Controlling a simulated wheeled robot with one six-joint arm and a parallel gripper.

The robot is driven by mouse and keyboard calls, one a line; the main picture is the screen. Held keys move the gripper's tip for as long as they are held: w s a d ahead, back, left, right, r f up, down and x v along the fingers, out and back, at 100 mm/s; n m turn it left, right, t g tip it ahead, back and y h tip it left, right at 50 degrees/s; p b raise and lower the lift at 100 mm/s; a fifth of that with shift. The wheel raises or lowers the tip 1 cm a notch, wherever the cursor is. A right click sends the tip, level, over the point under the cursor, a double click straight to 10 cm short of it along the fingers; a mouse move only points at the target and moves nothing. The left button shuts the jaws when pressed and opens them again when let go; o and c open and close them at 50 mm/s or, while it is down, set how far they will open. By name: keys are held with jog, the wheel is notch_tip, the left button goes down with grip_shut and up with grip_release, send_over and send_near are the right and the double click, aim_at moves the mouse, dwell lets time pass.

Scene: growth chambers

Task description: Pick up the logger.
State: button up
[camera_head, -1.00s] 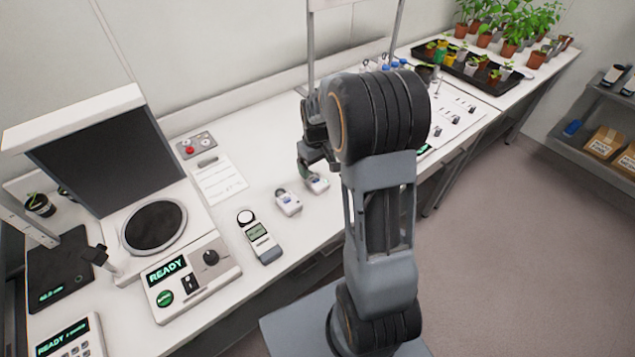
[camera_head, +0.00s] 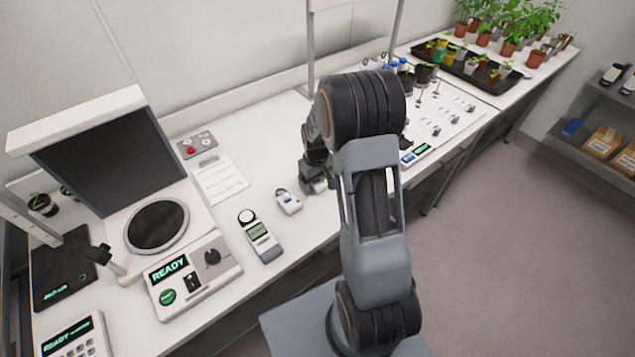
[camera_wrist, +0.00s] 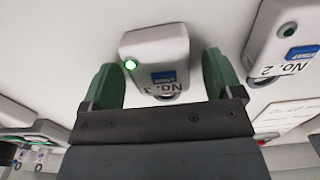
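A white logger marked No. 3 (camera_wrist: 155,46), with a green light and a blue label, lies on the bench in the wrist view. My gripper (camera_wrist: 160,72) is open, with one green finger on each side of this logger in the picture. Gaps show between the fingers and its body; I cannot tell how deep it is between them. A second logger, marked No. 2 (camera_wrist: 284,42), lies to the right; a small white logger (camera_head: 288,202) also shows in the head view. There, my gripper (camera_head: 315,186) hides the No. 3 logger.
A handheld meter (camera_head: 259,237) lies left of my gripper in the head view. A sheet of paper (camera_head: 220,180) and a panel with a red button (camera_head: 197,144) lie behind. A device reading READY (camera_head: 195,275) stands further left. Plant trays (camera_head: 470,68) are at the far right.

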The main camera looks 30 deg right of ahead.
jog(key=c, duration=1)
jog(key=shift+o, duration=0.2)
jog(key=shift+r, duration=0.15)
